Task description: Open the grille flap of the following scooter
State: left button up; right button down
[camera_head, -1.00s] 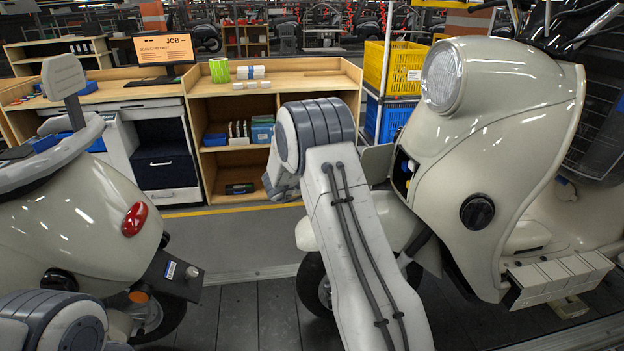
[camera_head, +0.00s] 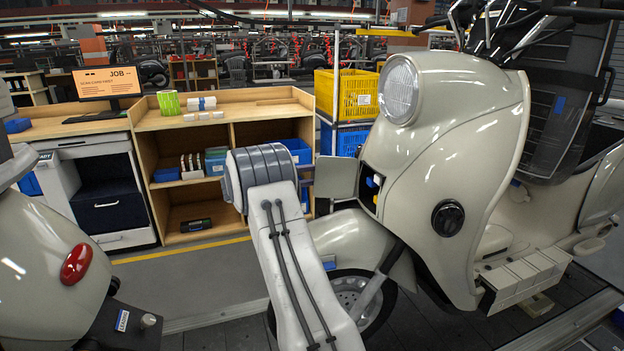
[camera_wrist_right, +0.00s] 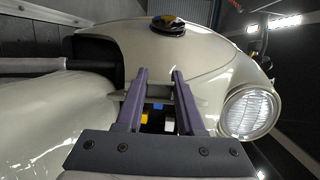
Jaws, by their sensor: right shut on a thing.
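The cream scooter (camera_head: 450,150) stands on the right in the head view, its round headlamp facing left. Its grille flap (camera_head: 340,177) stands out to the left of a dark opening (camera_head: 369,186) with blue and yellow parts inside. My right gripper (camera_wrist_right: 160,75) shows in the right wrist view, its two purple fingers in front of that opening. It is shut on the flap, though the fingers hide much of the contact. The headlamp (camera_wrist_right: 249,111) is to their right there. My left gripper is not in view.
Another cream scooter (camera_head: 45,265) with a red tail lamp is at the left. A wooden workbench (camera_head: 225,120) with shelves stands behind. Yellow (camera_head: 347,94) and blue crates are stacked beside it. The slatted floor between the scooters is mostly free.

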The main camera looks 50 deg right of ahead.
jog(key=shift+s+d, duration=0.1)
jog(key=shift+d, duration=0.15)
jog(key=c, duration=0.9)
grip_release()
jog(key=shift+c, duration=0.2)
jog(key=o, duration=0.4)
jog(key=shift+s+d+f, duration=0.1)
jog(key=shift+w+a, duration=0.3)
jog(key=shift+a, duration=0.3)
jog(key=b+v, duration=0.1)
jog(key=v, duration=0.8)
jog(key=shift+a+b, duration=0.25)
jog(key=shift+b, duration=0.05)
